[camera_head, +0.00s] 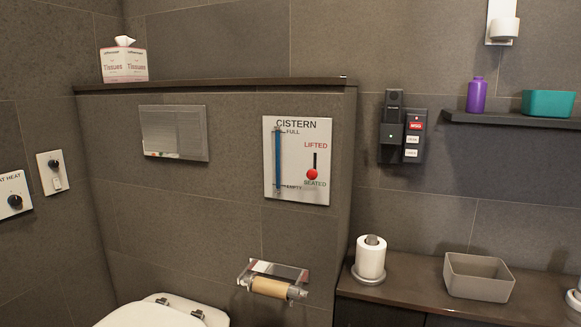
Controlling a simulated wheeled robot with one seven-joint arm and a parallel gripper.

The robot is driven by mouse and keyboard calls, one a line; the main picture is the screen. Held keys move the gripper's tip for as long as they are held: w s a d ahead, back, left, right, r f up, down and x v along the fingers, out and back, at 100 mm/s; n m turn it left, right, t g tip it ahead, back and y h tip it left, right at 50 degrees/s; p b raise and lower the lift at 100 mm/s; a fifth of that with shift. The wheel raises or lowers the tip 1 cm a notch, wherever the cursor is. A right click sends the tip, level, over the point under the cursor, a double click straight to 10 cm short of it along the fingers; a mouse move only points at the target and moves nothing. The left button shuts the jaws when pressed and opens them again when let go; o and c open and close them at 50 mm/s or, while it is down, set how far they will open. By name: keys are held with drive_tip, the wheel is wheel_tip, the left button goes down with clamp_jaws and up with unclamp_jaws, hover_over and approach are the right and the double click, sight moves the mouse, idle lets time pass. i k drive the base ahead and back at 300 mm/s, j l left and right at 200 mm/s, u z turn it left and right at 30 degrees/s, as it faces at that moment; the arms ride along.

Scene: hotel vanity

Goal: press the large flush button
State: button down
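A shiny rectangular flush plate (193,155) is set in the dark tiled wall above the toilet, left of the middle of the head view. Its face is mirror-like and reflects the room, so the line between the large button and any smaller one is hard to make out. The toilet (155,316) shows only its white lid and hinges at the bottom edge, below the plate. My gripper is not in the view, and nothing touches the plate.
A cistern gauge board (297,160) hangs right of the plate. A paper holder (275,279) juts from the wall below it. A tissue box (124,64) stands on the ledge (230,82) above. A counter (420,290) is at right. The space before the plate looks clear.

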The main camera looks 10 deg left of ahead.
sight(160, 132)
drive_tip(key=u, duration=1.45)
